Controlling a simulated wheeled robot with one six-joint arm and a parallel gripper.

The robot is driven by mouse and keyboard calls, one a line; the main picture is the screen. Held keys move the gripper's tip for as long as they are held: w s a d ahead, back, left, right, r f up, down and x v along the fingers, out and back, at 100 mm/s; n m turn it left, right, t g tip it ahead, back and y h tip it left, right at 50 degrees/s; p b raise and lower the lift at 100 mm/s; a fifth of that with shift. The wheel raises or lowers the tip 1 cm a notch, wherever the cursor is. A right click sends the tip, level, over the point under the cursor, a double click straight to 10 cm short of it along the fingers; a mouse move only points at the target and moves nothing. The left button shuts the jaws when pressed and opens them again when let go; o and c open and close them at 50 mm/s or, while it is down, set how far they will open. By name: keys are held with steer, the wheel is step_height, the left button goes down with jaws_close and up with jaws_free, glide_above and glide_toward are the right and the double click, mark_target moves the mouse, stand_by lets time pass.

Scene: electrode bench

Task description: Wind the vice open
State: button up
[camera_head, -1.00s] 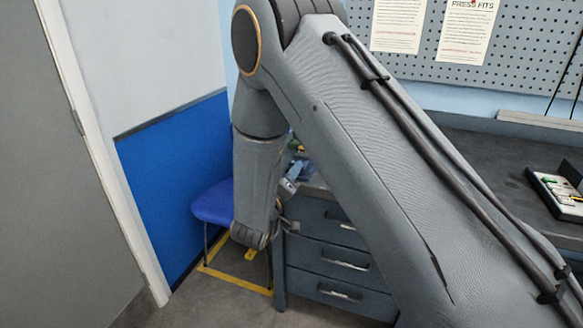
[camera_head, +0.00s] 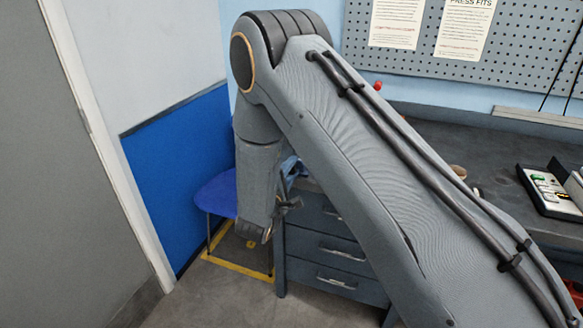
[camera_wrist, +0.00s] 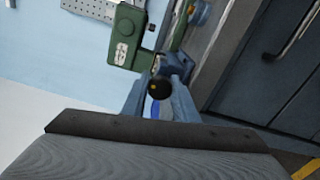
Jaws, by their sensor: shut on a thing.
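The vice (camera_head: 290,167) shows as a small blue shape at the left end of the bench, mostly hidden behind my arm in the head view. The knob appears to be the end of the vice's handle. The gripper is shut on it. In the head view my wrist hangs low beside the bench's left end. The vice jaws and their gap cannot be made out.
A blue chair (camera_head: 216,195) stands left of the drawers (camera_head: 335,250), close to my wrist. Yellow tape (camera_head: 236,267) marks the floor there. A green machine (camera_wrist: 125,37) is beyond the knob. A parts tray (camera_head: 545,190) lies on the bench at right.

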steer(key=shift+n, duration=0.6)
steer(key=o, duration=1)
